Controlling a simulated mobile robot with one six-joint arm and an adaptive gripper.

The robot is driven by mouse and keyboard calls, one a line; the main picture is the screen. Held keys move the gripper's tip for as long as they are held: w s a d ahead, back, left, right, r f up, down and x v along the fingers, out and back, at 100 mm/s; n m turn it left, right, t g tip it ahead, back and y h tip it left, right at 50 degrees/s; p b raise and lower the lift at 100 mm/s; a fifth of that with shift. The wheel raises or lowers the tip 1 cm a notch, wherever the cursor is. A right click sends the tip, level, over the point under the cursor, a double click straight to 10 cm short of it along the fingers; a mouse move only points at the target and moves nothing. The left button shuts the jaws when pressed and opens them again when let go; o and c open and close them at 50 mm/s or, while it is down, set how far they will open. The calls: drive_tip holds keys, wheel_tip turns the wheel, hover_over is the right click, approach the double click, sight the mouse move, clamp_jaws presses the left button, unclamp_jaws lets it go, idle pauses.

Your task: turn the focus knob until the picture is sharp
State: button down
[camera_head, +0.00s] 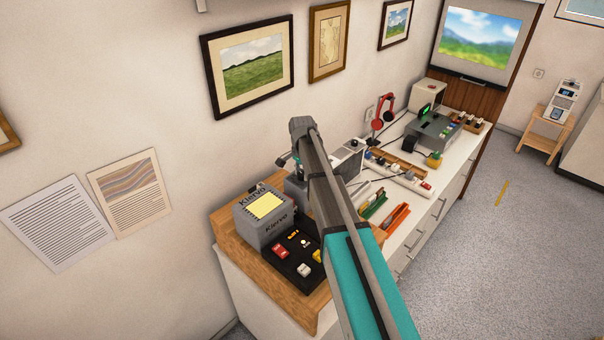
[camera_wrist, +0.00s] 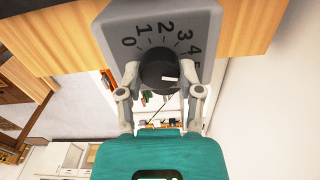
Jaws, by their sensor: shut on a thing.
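The focus knob (camera_wrist: 158,66) is black and round, with a white mark on its face at the lower right. It sits on a grey housing (camera_wrist: 115,25) with a printed scale, 0 to 4 clear and a 5 partly hidden by the right finger. My gripper (camera_wrist: 160,74) has one finger on each side of the knob and is shut on it. In the head view my arm hides the knob and the fingers. The picture on the screen (camera_head: 480,38), blue sky over hills and green land, looks blurred.
A grey machine (camera_head: 268,222) with a yellow panel and a black button panel (camera_head: 296,262) stand at the near end of the counter. Red headphones (camera_head: 381,118), a power strip (camera_head: 412,180) and a grey device (camera_head: 433,132) are farther along. The floor at right is largely clear.

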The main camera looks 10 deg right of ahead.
drive_tip(key=shift+a, duration=0.1)
drive_tip(key=shift+c, duration=1.3)
unclamp_jaws()
drive_tip(key=shift+n, duration=0.4)
